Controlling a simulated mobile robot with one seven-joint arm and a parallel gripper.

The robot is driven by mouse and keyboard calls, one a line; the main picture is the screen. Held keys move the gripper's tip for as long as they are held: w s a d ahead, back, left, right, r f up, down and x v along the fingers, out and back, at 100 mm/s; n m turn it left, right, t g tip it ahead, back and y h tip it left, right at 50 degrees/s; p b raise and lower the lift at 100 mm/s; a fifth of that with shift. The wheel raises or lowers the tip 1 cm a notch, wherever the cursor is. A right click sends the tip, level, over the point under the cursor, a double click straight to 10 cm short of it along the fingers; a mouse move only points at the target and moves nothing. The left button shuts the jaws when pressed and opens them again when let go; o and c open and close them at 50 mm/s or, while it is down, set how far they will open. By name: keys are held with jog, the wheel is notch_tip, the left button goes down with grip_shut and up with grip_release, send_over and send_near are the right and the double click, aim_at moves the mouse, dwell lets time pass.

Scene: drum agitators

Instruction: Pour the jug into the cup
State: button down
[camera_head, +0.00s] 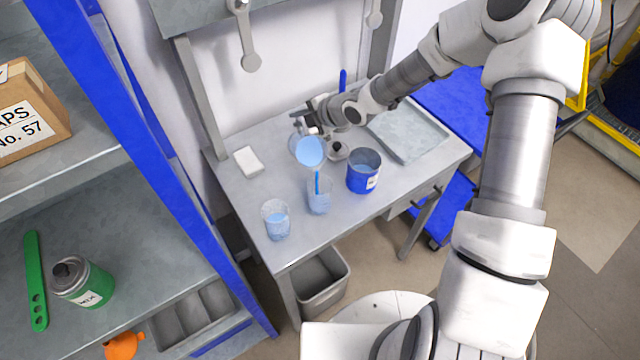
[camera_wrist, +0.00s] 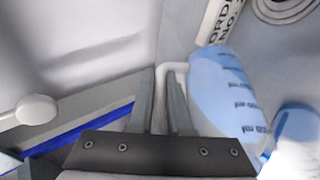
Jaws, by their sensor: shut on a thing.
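A clear jug (camera_head: 308,150) with blue liquid is held above the bench, tipped with its mouth toward the front. My gripper (camera_head: 303,124) is behind it. In the wrist view, my gripper (camera_wrist: 165,100) is shut on the handle of the jug (camera_wrist: 225,90), whose measuring marks show. A clear cup (camera_head: 319,200) with blue liquid and a blue stick stands just in front of and below the jug's mouth. Another clear cup (camera_head: 276,222) with blue liquid stands nearer the front left edge. I cannot tell whether liquid is flowing from the jug.
A blue can (camera_head: 363,180) stands right of the cups. A small dark-topped item (camera_head: 338,150) is behind it. A white block (camera_head: 248,161) lies at left, and a shallow grey tray (camera_head: 430,140) lies at right. A blue-posted shelf (camera_head: 150,150) borders the left.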

aim_at(305, 140)
jog(key=shift+s+d+r+t+y+b, duration=0.1)
jog(key=shift+s+r+t+y+b, duration=0.15)
jog(key=shift+b, duration=0.45)
jog(key=shift+r+t+y+b, duration=0.15)
jog(key=shift+r+b, duration=0.15)
jog(key=shift+b, duration=0.35)
dwell(0.6)
jog(key=shift+r+p, duration=0.2)
jog(key=shift+p, duration=0.25)
jog(key=shift+w+h+p, duration=0.15)
jog(key=shift+h+p, duration=0.15)
jog(key=shift+p, duration=0.9)
jog(key=f+p, duration=0.1)
jog(key=f+g, duration=0.1)
jog(key=w+f+g+p, duration=0.1)
jog(key=shift+a+f+h+p, duration=0.15)
jog(key=shift+a+h+p, duration=0.1)
jog(key=shift+h+p, duration=0.15)
jog(key=shift+w+m, duration=0.15)
jog(key=shift+m, duration=0.15)
jog(key=shift+w+a+f+g+h+b, duration=0.1)
jog(key=shift+w+f+g+h+b, duration=0.15)
jog(key=shift+g+b, duration=0.4)
